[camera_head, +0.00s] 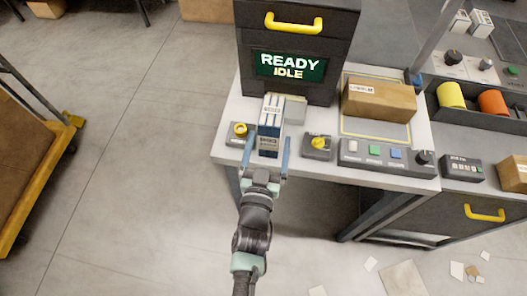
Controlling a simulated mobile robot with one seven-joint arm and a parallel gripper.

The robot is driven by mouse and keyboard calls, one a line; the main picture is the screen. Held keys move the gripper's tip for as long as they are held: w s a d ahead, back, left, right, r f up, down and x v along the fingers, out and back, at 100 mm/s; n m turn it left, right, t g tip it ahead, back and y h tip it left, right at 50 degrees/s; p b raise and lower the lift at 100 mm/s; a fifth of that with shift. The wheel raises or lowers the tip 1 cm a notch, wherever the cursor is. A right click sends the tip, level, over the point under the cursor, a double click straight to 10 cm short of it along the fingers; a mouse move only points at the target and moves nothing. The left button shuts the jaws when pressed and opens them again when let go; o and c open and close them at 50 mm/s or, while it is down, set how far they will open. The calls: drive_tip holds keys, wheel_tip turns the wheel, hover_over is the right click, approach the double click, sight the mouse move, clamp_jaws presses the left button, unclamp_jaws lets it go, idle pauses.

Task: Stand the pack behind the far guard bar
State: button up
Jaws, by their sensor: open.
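The pack (271,117), a blue-and-white box, stands upright near the front left of the white bench (228,149). My gripper (268,139) is open at the bench's front edge. Its two fingers point away from me, one on each side of the pack's lower part in the picture. I see floor-toned gaps beside the fingers and cannot tell whether either touches the pack. A pale grey block (296,109) sits just behind and right of the pack. I cannot make out a guard bar for certain; the pack and the dark cabinet may hide it.
A dark cabinet (297,90) with a READY IDLE screen stands behind the pack. Yellow-knobbed boxes flank it at left (240,133) and right (318,146). A button panel (382,154) runs along the front edge. A cardboard box (380,99) lies at right.

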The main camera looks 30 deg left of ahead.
drive_tip(key=v, duration=0.8)
drive_tip(key=shift+r, duration=0.1)
